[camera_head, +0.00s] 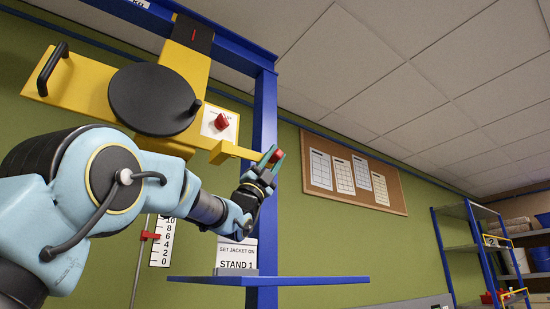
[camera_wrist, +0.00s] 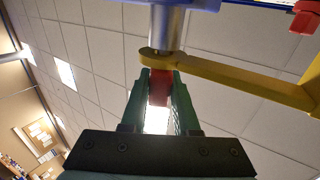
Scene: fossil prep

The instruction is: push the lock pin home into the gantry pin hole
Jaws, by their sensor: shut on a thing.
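My gripper (camera_head: 269,164) is raised beside the blue gantry post, at the free end of a yellow bar (camera_head: 236,150). In the wrist view its two green fingers (camera_wrist: 162,90) are shut on a red piece (camera_wrist: 160,84), apparently the lock pin's grip. The red piece also shows between the fingertips in the head view (camera_head: 276,156). Just beyond it, the rounded end of the yellow bar (camera_wrist: 163,62) lies across a grey metal cylinder (camera_wrist: 167,28). I cannot see the pin's shaft or the pin hole, nor tell how deep the pin sits.
The blue gantry post (camera_head: 265,120) stands behind my gripper, with a blue shelf (camera_head: 300,281) and a "STAND 1" sign (camera_head: 237,257) below. A yellow frame with a black disc (camera_head: 152,99) and a red knob (camera_head: 221,122) is at left. Space right of my gripper is open.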

